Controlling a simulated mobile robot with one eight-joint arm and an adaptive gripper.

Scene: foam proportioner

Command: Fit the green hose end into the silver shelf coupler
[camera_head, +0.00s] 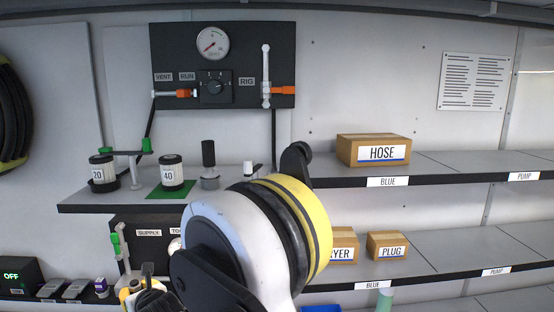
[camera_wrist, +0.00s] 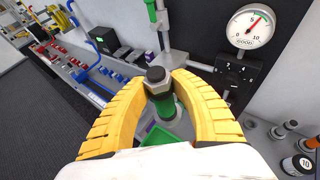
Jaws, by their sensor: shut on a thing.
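My gripper (camera_wrist: 157,80) is shut on an upright fitting in the wrist view, with a dark hexagonal top (camera_wrist: 156,74) and a green body, which I take as the green hose end (camera_wrist: 165,106). Its lower part is partly hidden by the yellow fingers. In the head view my gripper sits low in the picture, mostly hidden by my arm. A silver coupler (camera_head: 209,182) stands on the upper shelf with a black cylinder upright on it; I cannot tell for certain that it is the task's coupler. The held piece is apart from it, lower and to the left in the picture.
Jars marked 20 (camera_head: 102,172) and 40 (camera_head: 171,171) stand on the upper shelf (camera_head: 120,207). A dark panel (camera_head: 140,232) with a green-handled valve is below it. The HOSE box (camera_head: 373,150) is right of my arm. A gauge (camera_wrist: 250,27) is near my gripper.

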